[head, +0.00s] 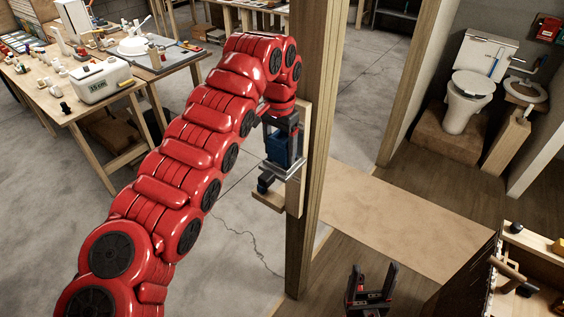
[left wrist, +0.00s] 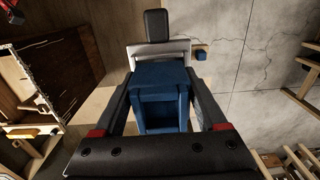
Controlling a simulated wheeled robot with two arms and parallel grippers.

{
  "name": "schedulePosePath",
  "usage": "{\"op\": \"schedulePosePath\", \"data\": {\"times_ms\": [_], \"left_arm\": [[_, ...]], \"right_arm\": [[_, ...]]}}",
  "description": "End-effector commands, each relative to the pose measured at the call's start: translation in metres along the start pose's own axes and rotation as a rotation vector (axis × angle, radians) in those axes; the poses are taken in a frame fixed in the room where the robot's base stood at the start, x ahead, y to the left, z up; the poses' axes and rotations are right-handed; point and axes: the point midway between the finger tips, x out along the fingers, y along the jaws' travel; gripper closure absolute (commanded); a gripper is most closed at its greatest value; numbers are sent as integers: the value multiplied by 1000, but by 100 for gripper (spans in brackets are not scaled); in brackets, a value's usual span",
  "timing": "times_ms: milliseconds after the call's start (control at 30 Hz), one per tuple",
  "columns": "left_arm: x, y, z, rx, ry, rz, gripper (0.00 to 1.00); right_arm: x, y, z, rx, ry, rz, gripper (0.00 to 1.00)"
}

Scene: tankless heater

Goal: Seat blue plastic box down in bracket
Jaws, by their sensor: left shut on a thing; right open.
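The blue plastic box (head: 278,148) is held by my left gripper (head: 283,140) beside the wooden post. In the left wrist view the blue box (left wrist: 160,85) lies between the two fingers of my left gripper (left wrist: 160,100). A light metal bracket (head: 279,171) sits just below the box, on a wooden board fixed to the post; in the left wrist view the bracket (left wrist: 158,50) shows just beyond the box. I cannot tell whether box and bracket touch. My right gripper (head: 372,283) is open and empty at the bottom of the head view.
A wooden post (head: 317,130) stands right beside my left gripper. A dark cylindrical part (head: 265,184) is below the bracket. Workbenches (head: 60,100) with tools are at the far left, a toilet (head: 473,90) at the right. A wooden cabinet (head: 520,280) is at lower right.

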Motion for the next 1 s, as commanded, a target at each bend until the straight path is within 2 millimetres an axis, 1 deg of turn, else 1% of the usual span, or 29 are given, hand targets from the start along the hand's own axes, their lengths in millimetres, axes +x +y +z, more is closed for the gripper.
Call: {"op": "schedulePosePath", "data": {"times_ms": [867, 1000], "left_arm": [[12, 0, 0, 0, 0, 0, 100], [11, 0, 0, 0, -2, 1, 100]], "right_arm": [[-10, 0, 2, 0, 0, 0, 32], [-9, 0, 2, 0, 0, 0, 32]]}}
